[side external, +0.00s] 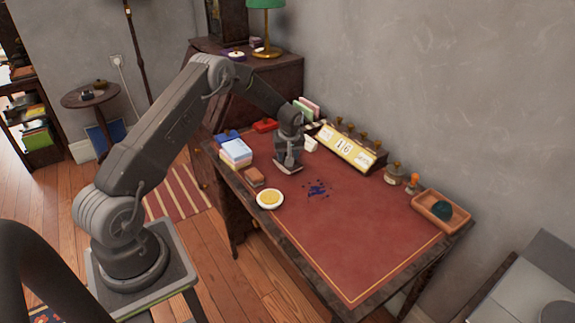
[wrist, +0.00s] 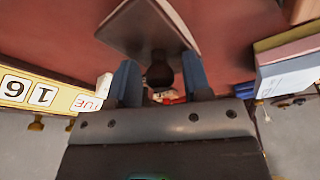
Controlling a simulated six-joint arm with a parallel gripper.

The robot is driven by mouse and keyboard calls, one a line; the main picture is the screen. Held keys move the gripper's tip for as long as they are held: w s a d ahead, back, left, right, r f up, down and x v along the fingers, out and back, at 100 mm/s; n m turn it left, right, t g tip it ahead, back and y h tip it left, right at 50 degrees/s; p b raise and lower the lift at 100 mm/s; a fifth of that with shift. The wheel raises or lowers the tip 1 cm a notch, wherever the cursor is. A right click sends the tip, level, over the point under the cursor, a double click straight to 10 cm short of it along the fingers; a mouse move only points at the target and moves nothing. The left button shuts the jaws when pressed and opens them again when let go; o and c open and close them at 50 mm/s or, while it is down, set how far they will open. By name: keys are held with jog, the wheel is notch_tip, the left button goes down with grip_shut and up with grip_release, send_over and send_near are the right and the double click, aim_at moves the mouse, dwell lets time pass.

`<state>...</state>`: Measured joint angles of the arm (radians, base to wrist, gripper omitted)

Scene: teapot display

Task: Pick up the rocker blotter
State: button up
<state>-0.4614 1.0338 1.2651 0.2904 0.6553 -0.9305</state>
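The rocker blotter has a dark round knob and a flat, tilted-looking body (wrist: 140,22). It fills the top middle of the wrist view. In the side view its base (side external: 289,170) shows low under my gripper on the red desk top. My gripper (side external: 288,150) points down over it. In the wrist view the two bluish fingers of my gripper (wrist: 160,80) stand apart on either side of the knob, with small gaps visible. The gripper looks open around the knob. Parts of the blotter are hidden by the fingers in the side view.
A perpetual calendar (side external: 345,147) stands behind and right of the gripper. A stack of boxes or books (side external: 236,152) is to the left, with a brown block (side external: 254,178) and a round yellow dish (side external: 270,199) nearer. An ink stain (side external: 317,188) lies right. The desk's front right is clear.

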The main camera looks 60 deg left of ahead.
grip_shut()
jog(key=shift+r, duration=0.1)
jog(key=shift+r, duration=0.5)
jog(key=r, duration=0.3)
jog(key=shift+s+a+r, duration=0.35)
jog(key=shift+s+r, duration=0.05)
jog(key=s+a+r, duration=0.6)
jog(key=s, duration=0.3)
jog(key=shift+w, duration=0.1)
